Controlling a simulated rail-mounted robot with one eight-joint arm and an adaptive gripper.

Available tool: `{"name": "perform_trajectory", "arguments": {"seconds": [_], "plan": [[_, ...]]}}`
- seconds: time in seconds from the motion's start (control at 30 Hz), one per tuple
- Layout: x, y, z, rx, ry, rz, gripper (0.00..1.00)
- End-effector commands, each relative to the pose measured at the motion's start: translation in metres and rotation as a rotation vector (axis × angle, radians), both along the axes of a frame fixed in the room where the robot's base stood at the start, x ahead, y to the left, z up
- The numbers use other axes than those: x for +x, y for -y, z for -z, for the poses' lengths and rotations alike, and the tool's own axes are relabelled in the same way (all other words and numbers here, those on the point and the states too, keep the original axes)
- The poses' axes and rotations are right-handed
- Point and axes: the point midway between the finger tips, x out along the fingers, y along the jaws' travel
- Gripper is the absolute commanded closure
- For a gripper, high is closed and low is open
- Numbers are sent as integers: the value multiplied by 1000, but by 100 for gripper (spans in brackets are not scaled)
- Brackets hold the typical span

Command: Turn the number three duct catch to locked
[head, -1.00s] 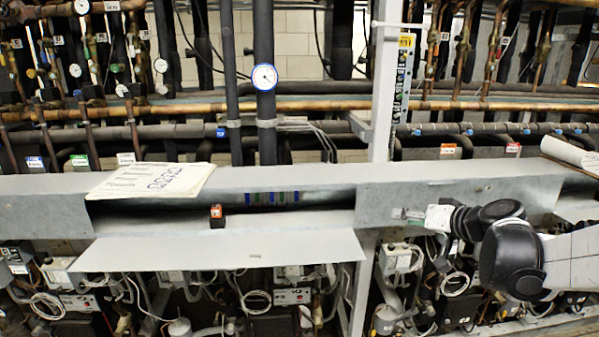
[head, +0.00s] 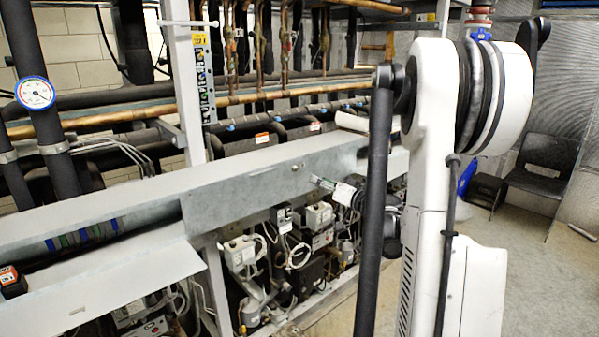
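The grey metal duct (head: 235,190) runs along the rack, with a closed front panel in the middle of the head view. A small dark round fitting (head: 295,168) shows on that panel. It may be a catch, but I cannot read a number or its turned position. My gripper (head: 328,185) is in front of the panel, to the right of and slightly below this fitting. It is small in the picture and partly hidden behind my arm. I cannot tell whether its fingers are open or whether it touches the duct.
An open duct flap (head: 120,285) hangs at the lower left, with an orange-and-black block (head: 12,281) beside it. A pressure gauge (head: 35,93) is on the left pipe. A black chair (head: 541,170) stands at the right, beyond open floor.

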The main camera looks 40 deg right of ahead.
Motion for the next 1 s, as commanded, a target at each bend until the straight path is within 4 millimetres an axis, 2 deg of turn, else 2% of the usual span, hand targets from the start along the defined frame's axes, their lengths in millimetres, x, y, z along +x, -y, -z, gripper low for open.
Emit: {"name": "perform_trajectory", "arguments": {"seconds": [0.03,0.3,0.5,0.7,1.0], "plan": [[11,-1,-1,0,0,-4,64],[61,0,-1,0,-1,-4,64],[90,0,-1,0,0,-1,64],[105,1,0,0,-1,-2,64],[106,1,0,0,-1,0,64]]}}
